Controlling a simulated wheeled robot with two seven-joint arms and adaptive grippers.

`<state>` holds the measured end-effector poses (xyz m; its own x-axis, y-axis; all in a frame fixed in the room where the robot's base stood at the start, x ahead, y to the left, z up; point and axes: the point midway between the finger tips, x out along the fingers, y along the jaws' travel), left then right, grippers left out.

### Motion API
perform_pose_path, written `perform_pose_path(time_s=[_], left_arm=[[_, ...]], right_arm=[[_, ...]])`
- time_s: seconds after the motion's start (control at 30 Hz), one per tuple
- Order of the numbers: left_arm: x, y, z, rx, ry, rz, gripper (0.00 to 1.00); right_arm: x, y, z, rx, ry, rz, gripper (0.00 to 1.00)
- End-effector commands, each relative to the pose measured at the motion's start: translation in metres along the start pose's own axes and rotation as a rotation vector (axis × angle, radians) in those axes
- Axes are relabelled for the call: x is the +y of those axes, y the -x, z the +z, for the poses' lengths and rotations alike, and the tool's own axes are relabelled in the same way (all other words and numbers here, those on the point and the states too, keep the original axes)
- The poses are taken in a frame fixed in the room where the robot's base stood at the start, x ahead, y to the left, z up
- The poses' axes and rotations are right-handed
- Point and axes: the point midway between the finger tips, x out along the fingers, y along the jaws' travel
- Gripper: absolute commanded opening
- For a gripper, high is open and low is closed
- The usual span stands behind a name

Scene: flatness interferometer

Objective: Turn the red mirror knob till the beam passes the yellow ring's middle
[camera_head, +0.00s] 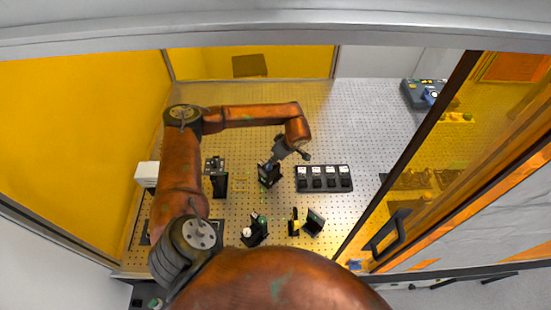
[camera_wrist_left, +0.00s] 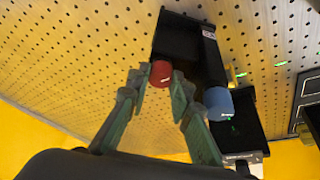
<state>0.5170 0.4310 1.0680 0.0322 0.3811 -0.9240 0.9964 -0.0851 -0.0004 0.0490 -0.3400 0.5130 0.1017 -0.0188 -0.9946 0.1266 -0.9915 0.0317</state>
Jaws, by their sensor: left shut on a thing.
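The red mirror knob (camera_wrist_left: 160,73) sits on a black mirror mount (camera_wrist_left: 180,38) in the left wrist view. My left gripper (camera_wrist_left: 158,82) is shut on it, one grey-green finger on each side. A blue knob (camera_wrist_left: 218,102) on the same mount is just right of the fingers. In the head view my left gripper (camera_head: 274,160) reaches down to the mirror mount (camera_head: 268,177); the red knob is too small to tell there. A small yellow-edged part (camera_head: 294,216), perhaps the yellow ring, stands nearer the front. Whether the beam passes its middle cannot be told. My right gripper is not in view.
A black tray with several holders (camera_head: 324,179) lies right of the mount. Other black optics (camera_head: 256,231) and an angled plate (camera_head: 314,222) stand nearer the front. Small green light spots (camera_wrist_left: 242,75) show in the wrist view. The perforated table (camera_head: 350,115) is clear at the back.

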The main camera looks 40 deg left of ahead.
Motion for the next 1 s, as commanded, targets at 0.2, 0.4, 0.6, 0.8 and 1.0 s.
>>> perform_pose_path(time_s=[0.2,0.4,0.6,0.8,1.0], left_arm=[[0.001,-0.001,0.000,-0.001,0.037,-0.014,0.00],[0.002,-0.002,0.001,0.000,0.137,-0.056,0.00],[0.003,-0.002,0.000,0.000,0.277,-0.113,0.00],[0.004,-0.001,-0.001,0.000,0.404,-0.166,0.00],[0.004,-0.001,-0.001,0.000,0.495,-0.204,0.00]], right_arm=[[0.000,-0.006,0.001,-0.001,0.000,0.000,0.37],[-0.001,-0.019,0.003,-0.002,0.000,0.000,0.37],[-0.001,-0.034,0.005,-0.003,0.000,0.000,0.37],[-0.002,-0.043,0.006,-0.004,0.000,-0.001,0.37],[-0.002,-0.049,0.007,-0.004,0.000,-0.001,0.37]])
